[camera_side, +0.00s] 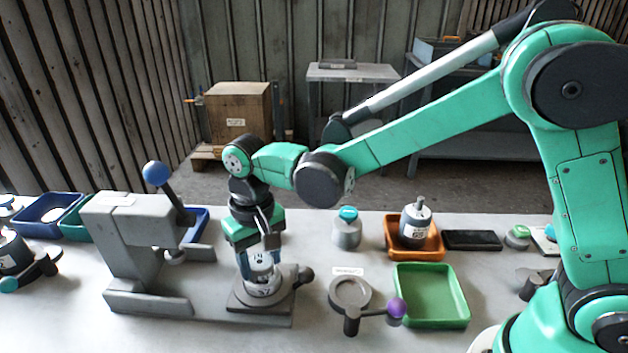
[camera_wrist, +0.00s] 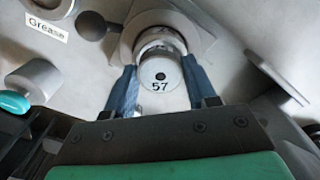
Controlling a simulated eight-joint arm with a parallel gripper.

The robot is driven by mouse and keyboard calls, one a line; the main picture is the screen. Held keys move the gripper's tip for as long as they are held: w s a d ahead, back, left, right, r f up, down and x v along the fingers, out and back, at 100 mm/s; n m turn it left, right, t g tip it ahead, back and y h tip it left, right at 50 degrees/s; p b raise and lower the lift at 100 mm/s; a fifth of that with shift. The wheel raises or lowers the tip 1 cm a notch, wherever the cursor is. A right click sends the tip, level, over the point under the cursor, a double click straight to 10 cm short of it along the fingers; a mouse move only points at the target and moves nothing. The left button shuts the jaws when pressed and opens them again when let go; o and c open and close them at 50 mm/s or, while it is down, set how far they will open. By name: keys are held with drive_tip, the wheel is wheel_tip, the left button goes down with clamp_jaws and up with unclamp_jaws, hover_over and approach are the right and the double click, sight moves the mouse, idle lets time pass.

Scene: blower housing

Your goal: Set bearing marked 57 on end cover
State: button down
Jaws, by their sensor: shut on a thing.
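The bearing marked 57 (camera_wrist: 161,84) is a pale grey cylinder with a dark centre hole and its number facing the wrist camera. My gripper (camera_wrist: 158,92) is shut on it, with one blue-grey finger on each side. In the side view my gripper (camera_side: 260,246) points down and holds the bearing (camera_side: 260,262) over the round grey seat on the dark square plate (camera_side: 243,300). A pale round part (camera_side: 263,286) shows just below the bearing; I take it for the end cover. I cannot tell whether the two touch.
A grey press with a blue-knobbed lever (camera_side: 155,174) stands close left. Right are a ring station with a purple knob (camera_side: 397,308), labelled Grease (camera_wrist: 46,27), and an empty green tray (camera_side: 430,295). Behind are a teal-topped grey cylinder (camera_side: 347,229) and an orange tray (camera_side: 415,254).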

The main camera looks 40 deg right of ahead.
drive_tip(key=shift+f, duration=0.45)
unclamp_jaws()
idle(0.3)
drive_tip(key=shift+r, duration=3.75)
drive_tip(key=s+d+r+t, duration=0.1)
drive_tip(key=s+d+t, duration=0.6)
drive_tip(key=d, duration=0.7)
drive_tip(key=shift+s+r+n, duration=0.15)
drive_tip(key=shift+s+n, duration=0.25)
drive_tip(key=shift+s, duration=0.3)
